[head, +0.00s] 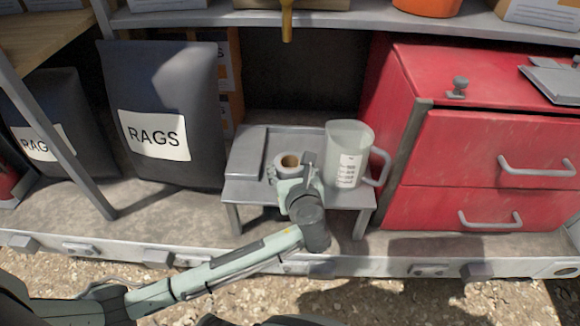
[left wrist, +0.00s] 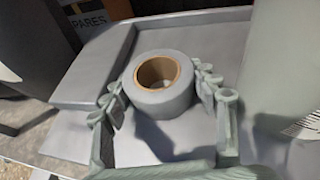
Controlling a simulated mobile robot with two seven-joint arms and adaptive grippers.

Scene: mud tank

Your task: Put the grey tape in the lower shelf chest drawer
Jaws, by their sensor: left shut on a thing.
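The grey tape (head: 287,164) is a roll with a brown core. It is on the small grey metal stand (head: 236,190), between a flat raised block and a clear measuring jug. My left gripper (head: 296,176) reaches it from the front and is shut on the tape. In the left wrist view the fingers (left wrist: 160,98) press on both sides of the tape (left wrist: 165,100). The red chest (head: 480,130) stands at the right on the lower shelf, with two drawers (head: 490,207) that are both shut. My right gripper is not in view.
The clear measuring jug (head: 347,150) stands close to the right of the tape. Dark RAGS bags (head: 165,90) stand at the left. A grey post (head: 60,140) crosses in front of them. A yellow handle (head: 287,20) hangs from the upper shelf (head: 200,18). Gravel ground lies in front.

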